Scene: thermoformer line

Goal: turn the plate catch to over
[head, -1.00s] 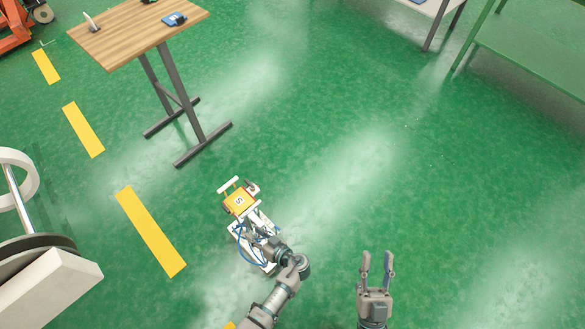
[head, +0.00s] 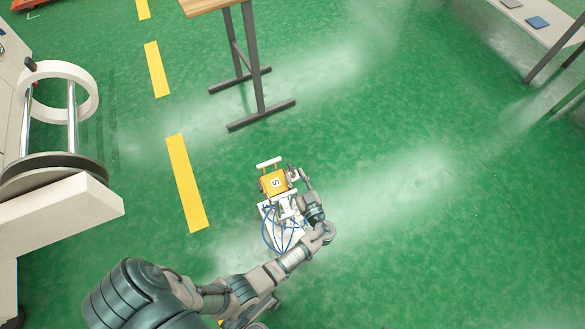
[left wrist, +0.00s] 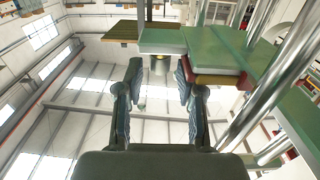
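A small yellow block marked with an S (head: 273,183) sits on a white unit (head: 285,235) with blue hoses, low in the middle of the head view. A white crossbar (head: 268,162) stands at its far side. I cannot tell which part is the plate catch. My left gripper (head: 306,178) is just right of the yellow block; whether it touches is unclear. In the left wrist view its two fingers (left wrist: 158,75) are spread, with nothing clearly between them. My right gripper is out of view.
A wood-topped table (head: 205,5) stands at the back. A white machine with a ring and chrome posts (head: 60,90) is at the left. A bench (head: 545,25) is at the far right. Green floor at right is clear. Chrome rods (left wrist: 270,90) rise right in the wrist view.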

